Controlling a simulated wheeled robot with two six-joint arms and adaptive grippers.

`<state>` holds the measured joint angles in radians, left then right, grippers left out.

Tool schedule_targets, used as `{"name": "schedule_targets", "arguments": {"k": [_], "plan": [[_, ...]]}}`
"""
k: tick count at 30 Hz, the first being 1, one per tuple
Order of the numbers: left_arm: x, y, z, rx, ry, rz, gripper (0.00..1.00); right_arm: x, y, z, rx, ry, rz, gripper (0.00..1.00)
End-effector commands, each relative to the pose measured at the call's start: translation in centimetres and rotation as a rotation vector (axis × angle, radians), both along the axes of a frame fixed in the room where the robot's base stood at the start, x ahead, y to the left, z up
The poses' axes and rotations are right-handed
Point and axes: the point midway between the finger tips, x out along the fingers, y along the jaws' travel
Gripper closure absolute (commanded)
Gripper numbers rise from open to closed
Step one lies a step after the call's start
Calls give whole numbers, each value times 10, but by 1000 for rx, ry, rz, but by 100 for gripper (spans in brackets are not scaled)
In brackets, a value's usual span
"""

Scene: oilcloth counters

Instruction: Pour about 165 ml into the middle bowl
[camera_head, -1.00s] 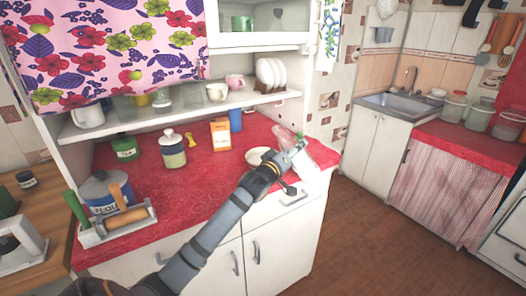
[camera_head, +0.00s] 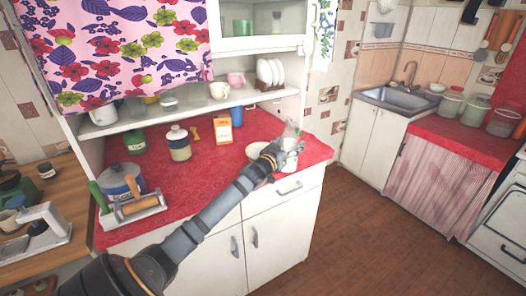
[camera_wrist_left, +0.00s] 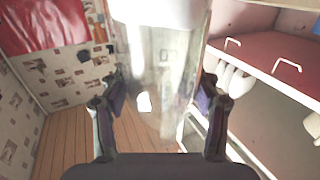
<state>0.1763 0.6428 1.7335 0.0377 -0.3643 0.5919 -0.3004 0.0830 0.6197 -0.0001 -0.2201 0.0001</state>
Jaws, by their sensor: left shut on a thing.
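My left gripper (camera_head: 284,152) is over the right end of the red counter. It is shut on a clear glass-like container (camera_wrist_left: 165,60), which fills the space between the fingers in the left wrist view. In the head view the container (camera_head: 292,131) shows only in part behind the gripper, so its tilt and contents cannot be told. A white bowl (camera_head: 257,151) sits on the counter just left of the gripper. Another pale rim (camera_head: 289,166) shows under the gripper; the arm hides most of it. Which bowl is the middle one cannot be told. My right gripper is out of view.
A shelf with cups and plates hangs above the back.

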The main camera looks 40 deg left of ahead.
Motion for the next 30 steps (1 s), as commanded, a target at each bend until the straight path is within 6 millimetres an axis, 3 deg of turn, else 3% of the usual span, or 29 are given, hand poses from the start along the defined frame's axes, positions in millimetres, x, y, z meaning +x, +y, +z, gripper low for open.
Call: {"name": "schedule_targets", "arguments": {"k": [7,30], "plan": [[0,-1,2,-2,-3,-1,99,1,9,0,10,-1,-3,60],[0,-1,2,-3,-3,-1,99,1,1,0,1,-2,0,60]]}}
